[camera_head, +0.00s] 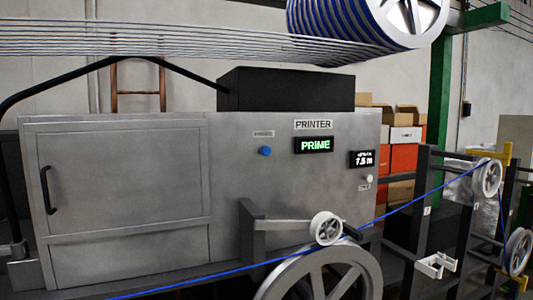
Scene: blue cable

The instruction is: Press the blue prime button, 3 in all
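The blue prime button (265,151) is a small round knob on the front of the grey metal printer cabinet (230,180). A small label (263,134) sits above it. To its right a display (314,145) reads PRIME in green, under a PRINTER label (313,125). A smaller display (362,159) appears to read 7.5 m. A white round button (369,178) sits below that display. Neither of my grippers shows in the head view, and nothing covers the blue button.
A blue cable (408,204) runs over pulleys (327,228) in front of the cabinet's lower part. A large spoked wheel (322,277) stands below. A white bracket (436,265) is at lower right. The cabinet door (125,185) is shut. The panel around the button is clear.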

